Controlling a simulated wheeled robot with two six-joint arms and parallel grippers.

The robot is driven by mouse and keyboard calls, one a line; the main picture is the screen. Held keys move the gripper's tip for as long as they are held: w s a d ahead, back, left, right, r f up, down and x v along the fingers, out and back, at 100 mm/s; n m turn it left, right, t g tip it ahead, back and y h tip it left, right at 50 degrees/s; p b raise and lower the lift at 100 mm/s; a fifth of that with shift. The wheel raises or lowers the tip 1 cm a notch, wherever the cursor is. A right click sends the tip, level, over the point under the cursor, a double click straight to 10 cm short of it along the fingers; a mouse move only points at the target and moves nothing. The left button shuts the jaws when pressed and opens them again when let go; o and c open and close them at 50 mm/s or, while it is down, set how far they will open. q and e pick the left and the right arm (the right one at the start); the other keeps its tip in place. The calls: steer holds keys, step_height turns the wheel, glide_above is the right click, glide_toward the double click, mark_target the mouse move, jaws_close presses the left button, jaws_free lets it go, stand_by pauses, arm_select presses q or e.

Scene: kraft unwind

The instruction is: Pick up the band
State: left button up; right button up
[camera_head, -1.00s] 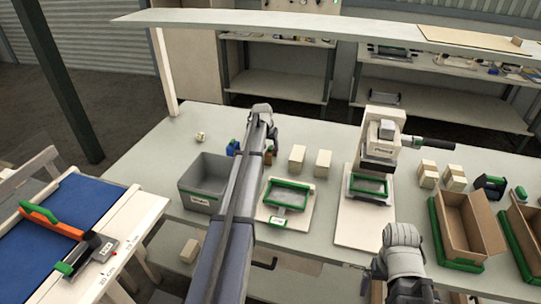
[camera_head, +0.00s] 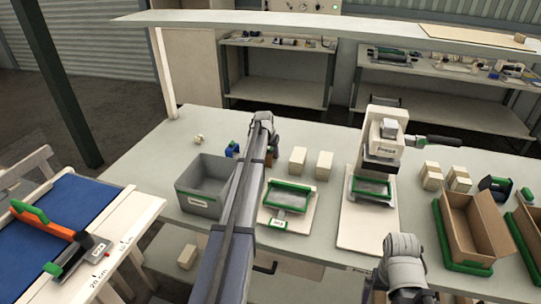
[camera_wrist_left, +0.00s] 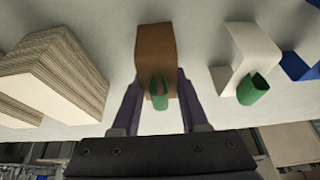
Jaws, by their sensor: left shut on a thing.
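A brown band (camera_wrist_left: 155,48) with a green tab (camera_wrist_left: 158,88) stands between the two fingers of my left gripper (camera_wrist_left: 159,100) in the left wrist view. The fingers are shut on it, one at each side. In the head view my left gripper (camera_head: 270,152) is at the back of the bench, mostly hidden by its own arm, and the band is hard to make out there. My right arm shows at the lower right, but its gripper is out of view.
A grey bin (camera_head: 200,205) stands left of my left arm. A green-framed fixture (camera_head: 287,200), pale blocks (camera_head: 297,160) and a press (camera_head: 382,150) stand to its right. A white piece with a green tab (camera_wrist_left: 252,88) stands beside the band. Open cardboard boxes (camera_head: 476,225) are at right.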

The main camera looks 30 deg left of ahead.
arm_select(q)
steer(key=shift+c, duration=0.3)
steer(key=shift+r, duration=0.1)
step_height(320, 180, up, 10)
steer(key=p, duration=1)
